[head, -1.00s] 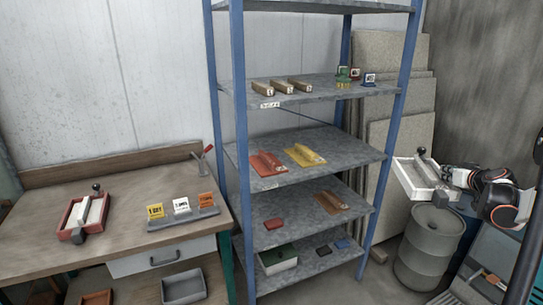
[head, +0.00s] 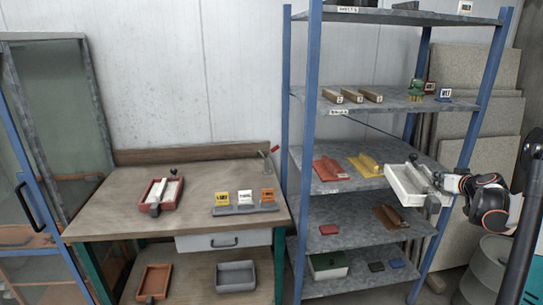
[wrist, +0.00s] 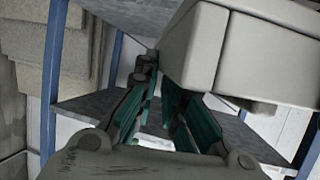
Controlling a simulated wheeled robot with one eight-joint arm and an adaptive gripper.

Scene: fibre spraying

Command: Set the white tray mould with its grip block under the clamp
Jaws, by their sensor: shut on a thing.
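The white tray mould (head: 402,186) hangs in the air at the right of the head view, in front of the shelf rack. It has a pale bar inside, a dark knob at its far end and a grey block (head: 433,203) at its near end. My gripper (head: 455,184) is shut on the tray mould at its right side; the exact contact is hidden. In the wrist view the tray's pale underside and wall (wrist: 245,50) fill the upper right, beside my gripper's green-padded fingers (wrist: 165,112). A small metal clamp with a red handle (head: 275,149) stands at the workbench's back right corner.
The wooden workbench (head: 105,215) carries a red tray (head: 153,207) and a grey stand (head: 250,210) with yellow, white and orange tags. Its middle and back are clear. A drum (head: 485,265) is at the right.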

